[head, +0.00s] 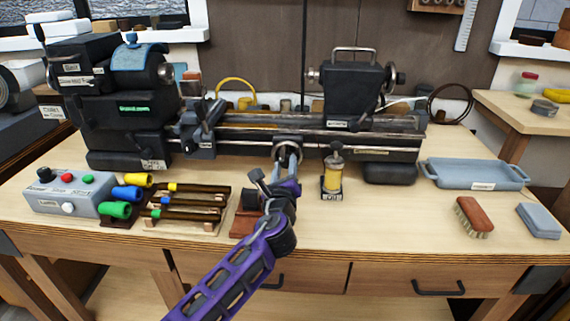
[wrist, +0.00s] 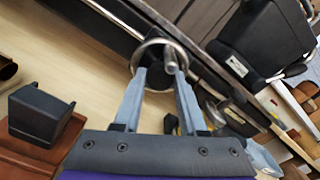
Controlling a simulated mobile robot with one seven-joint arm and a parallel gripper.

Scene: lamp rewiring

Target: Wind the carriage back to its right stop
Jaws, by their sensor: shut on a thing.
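The black lathe has a bed (head: 330,143) running left to right in the head view. A dark block with a lever, which looks like the carriage (head: 203,138), sits at the bed's left part, close to the headstock (head: 120,110). A round metal handwheel (head: 287,147) is on the front of the bed; it also shows in the wrist view (wrist: 150,47) with a short handle (wrist: 171,60). My gripper (head: 287,163) reaches up to the wheel and is shut on it, its two grey fingers (wrist: 160,77) at the lower rim. The fingers hide part of the rim. The right stop cannot be made out.
An oil bottle (head: 333,172) stands just right of my gripper. A red-brown block (head: 243,223) lies left of it, beside a rack of tools (head: 185,208) and a switch box (head: 70,192). A blue-grey tray (head: 475,174) and a brush (head: 473,217) lie right. The front middle-right bench is clear.

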